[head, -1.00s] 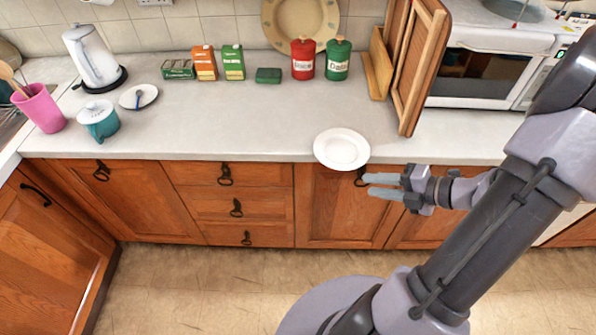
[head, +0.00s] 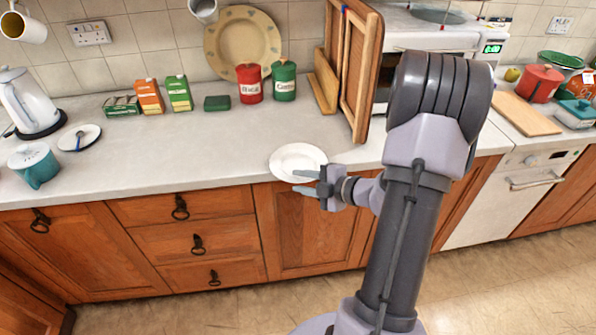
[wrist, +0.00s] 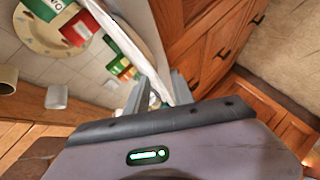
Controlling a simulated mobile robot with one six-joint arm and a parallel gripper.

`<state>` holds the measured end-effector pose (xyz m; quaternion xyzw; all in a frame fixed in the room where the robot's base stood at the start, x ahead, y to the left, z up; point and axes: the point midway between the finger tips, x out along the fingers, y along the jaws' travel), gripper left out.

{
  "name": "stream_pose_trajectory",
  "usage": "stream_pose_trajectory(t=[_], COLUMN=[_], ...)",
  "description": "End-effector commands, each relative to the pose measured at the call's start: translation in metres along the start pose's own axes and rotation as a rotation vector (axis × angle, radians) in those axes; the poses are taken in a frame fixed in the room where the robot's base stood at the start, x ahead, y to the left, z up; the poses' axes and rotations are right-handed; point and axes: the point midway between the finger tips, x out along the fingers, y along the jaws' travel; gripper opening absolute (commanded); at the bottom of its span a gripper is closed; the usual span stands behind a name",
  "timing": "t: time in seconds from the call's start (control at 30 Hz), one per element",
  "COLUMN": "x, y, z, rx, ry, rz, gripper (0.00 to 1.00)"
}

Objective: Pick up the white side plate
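The white side plate (head: 298,160) lies at the front edge of the counter, its near rim at or slightly past the edge. My gripper (head: 300,182) is at the plate's near right rim, with its fingers one above the other and pointing left. The upper finger overlaps the rim in the head view. In the wrist view my gripper (wrist: 159,92) is open, with a gap between its fingers. A pale thin edge runs towards that gap; I cannot tell whether it is plate or counter. Contact with the plate cannot be told.
The counter (head: 190,160) is clear left of the plate. A red canister (head: 250,85) and a green canister (head: 284,82) stand behind it. A wooden rack (head: 358,75) stands upright to its right. Wooden cupboards (head: 310,230) lie below the counter edge.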

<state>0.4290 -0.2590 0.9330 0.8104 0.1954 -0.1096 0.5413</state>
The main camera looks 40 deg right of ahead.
Motion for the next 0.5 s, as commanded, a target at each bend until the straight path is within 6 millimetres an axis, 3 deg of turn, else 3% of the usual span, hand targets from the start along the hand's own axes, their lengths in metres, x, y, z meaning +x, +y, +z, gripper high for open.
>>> stream_pose_trajectory(t=[0.2,0.23,0.37,0.5], x=[0.0024,0.0024,0.0022,0.0022], y=[0.0016,0.0016,0.0015,0.0014], z=[-0.0005,-0.0005,-0.0005,-0.0004], rx=[-0.001,-0.001,-0.001,-0.002], ry=[0.000,0.000,0.000,0.000], rz=[0.000,0.000,0.000,0.000], gripper=[0.29,0.27,0.01,0.00])
